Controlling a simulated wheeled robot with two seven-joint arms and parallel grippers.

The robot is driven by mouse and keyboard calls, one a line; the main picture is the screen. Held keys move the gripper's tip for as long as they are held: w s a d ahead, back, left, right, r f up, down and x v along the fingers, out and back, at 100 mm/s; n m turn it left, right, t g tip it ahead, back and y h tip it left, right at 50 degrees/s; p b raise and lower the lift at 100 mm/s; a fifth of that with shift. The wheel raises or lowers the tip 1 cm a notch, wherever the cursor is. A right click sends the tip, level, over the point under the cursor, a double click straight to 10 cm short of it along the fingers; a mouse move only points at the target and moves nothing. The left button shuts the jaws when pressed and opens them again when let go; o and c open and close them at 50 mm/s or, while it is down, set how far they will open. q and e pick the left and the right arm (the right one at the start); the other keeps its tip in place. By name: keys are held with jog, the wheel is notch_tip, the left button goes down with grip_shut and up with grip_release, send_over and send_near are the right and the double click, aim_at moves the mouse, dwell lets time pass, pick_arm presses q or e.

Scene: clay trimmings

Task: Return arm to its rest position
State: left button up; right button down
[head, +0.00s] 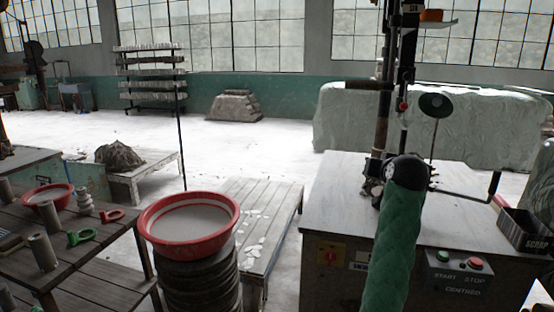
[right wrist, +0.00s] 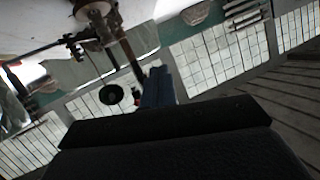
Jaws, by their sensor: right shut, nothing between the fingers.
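My right gripper (right wrist: 158,76) shows in the right wrist view as narrow blue-grey fingers beyond a dark body. The fingers are together with nothing between them. The view is tilted and upside down, with the bench machine (right wrist: 100,22) at the upper left, beyond the fingers. In the head view a green textured sleeve (head: 393,245) with a black rounded end rises in front of the machine bench; it looks like my right arm, but its gripper cannot be made out. My left gripper is not in view.
The grey machine bench (head: 335,215) carries an upright post (head: 384,100), a black disc (head: 436,105) and a scrap box (head: 524,230). A red basin (head: 188,242) stands on a dark stack, beside a slatted table (head: 285,215). A wooden table (head: 95,245) with tools is left.

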jog(key=s+a+f+n+g+y+p, duration=0.15)
jog(key=s+a+f, duration=0.25)
jog(key=s+f, duration=0.55)
jog(key=s+a+f+n+g, duration=0.1)
jog(key=s+a+f+g, duration=0.25)
jog(key=s+f, duration=0.55)
jog(key=s+a+f+n+g, duration=0.15)
jog(key=s+a+f, duration=0.25)
jog(key=s+f, duration=0.55)
pick_arm(q)
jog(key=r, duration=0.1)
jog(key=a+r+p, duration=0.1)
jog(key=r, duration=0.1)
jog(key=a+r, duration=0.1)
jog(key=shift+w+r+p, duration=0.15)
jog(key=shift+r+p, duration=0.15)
jog(key=shift+p, duration=0.1)
pick_arm(e)
jog(key=s+a+f+g, duration=0.1)
jog(key=s+f+g, duration=0.1)
jog(key=s+f, duration=0.8)
jog(key=s+a+f+g, duration=0.1)
jog(key=s+f+g, duration=0.2)
jog(key=s+f, duration=0.7)
jog(key=s, duration=0.5)
jog(key=shift+s+a+n+g, duration=0.25)
jog(key=shift+s+n+g, duration=0.1)
jog(key=shift+n, duration=0.05)
